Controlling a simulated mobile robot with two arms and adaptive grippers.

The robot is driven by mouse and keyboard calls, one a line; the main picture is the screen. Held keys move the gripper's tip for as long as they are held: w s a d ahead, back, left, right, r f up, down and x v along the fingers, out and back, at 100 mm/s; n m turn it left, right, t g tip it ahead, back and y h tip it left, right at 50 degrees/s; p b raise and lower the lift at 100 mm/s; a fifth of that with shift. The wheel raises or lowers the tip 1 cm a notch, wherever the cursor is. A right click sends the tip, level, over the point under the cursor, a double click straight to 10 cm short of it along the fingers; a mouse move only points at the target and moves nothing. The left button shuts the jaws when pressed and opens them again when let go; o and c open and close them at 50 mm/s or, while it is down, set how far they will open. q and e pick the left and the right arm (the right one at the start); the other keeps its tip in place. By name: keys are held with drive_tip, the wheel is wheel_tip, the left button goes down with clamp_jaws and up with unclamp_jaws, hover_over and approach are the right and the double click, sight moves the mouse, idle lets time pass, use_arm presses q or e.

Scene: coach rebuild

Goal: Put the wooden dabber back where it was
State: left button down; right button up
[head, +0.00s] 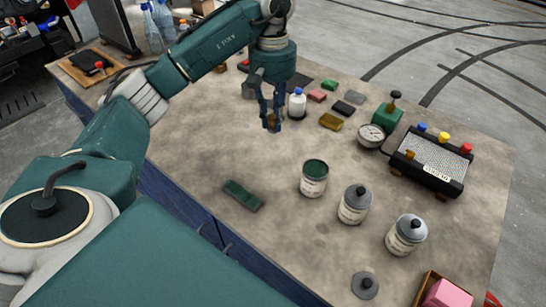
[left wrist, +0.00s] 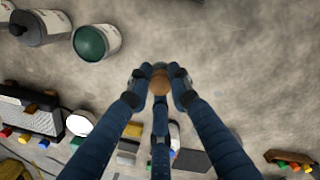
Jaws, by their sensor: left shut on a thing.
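My left gripper (head: 271,124) is shut on the wooden dabber and holds it over the back-middle part of the worktop. Only a small brown part of the dabber (head: 270,118) shows between the fingers in the head view. In the left wrist view the dabber's round brown end (left wrist: 160,84) shows between the dark blue fingers (left wrist: 160,88). The rest of it is hidden. I cannot tell whether its lower end touches the worktop (head: 205,140). My right gripper is not in view.
A white bottle (head: 297,104) stands just right of the gripper, near several coloured blocks. An open can of green (head: 314,179), two lidded cans, a loose lid (head: 365,285) and a dark green block (head: 243,195) are nearer. A gauge (head: 371,135) and black box (head: 432,163) stand right.

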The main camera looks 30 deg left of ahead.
use_arm(q)
wheel_tip(320, 180, down, 9)
drive_tip(key=shift+f+p, duration=0.15)
drive_tip(key=shift+p, duration=1)
wheel_tip(320, 180, down, 4)
drive_tip(key=shift+f+p, duration=0.25)
drive_tip(key=shift+p, duration=0.45)
drive_tip(key=shift+f, duration=0.3)
drive_tip(key=shift+f+b, duration=0.2)
drive_tip(key=shift+b, duration=0.1)
drive_tip(key=c, duration=1.6)
unclamp_jaws()
drive_tip(key=shift+r, duration=0.1)
